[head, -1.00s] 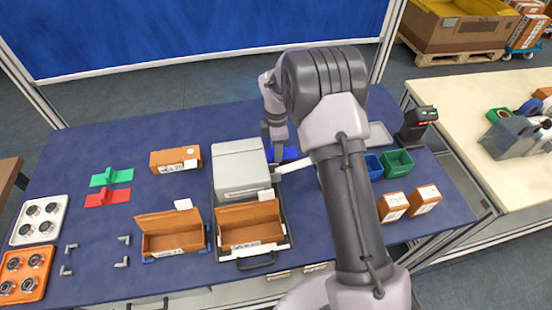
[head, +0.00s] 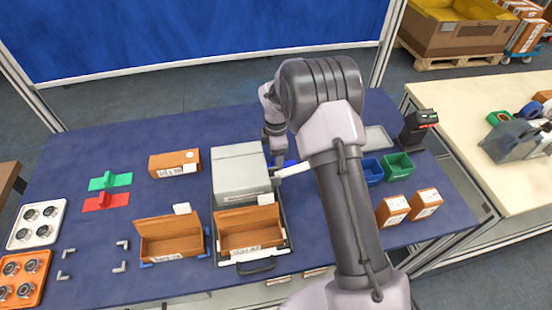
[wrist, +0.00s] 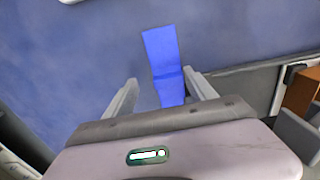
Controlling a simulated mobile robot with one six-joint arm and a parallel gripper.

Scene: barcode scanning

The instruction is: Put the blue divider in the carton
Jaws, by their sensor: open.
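In the head view the divider (head: 289,162) is mostly hidden by my arm. My gripper (wrist: 160,78) is open, low over the divider; in the head view my gripper (head: 276,158) is pointing down. Two open brown cartons stand at the front: a left carton (head: 170,246) and a right carton (head: 250,240) in front of the grey machine.
The grey machine (head: 240,172) stands just left of my gripper. A green divider (head: 110,181) and a red divider (head: 105,201) lie at left. Blue (head: 371,175) and green (head: 398,167) bins, a scanner (head: 417,125) and closed cartons (head: 392,210) are at right.

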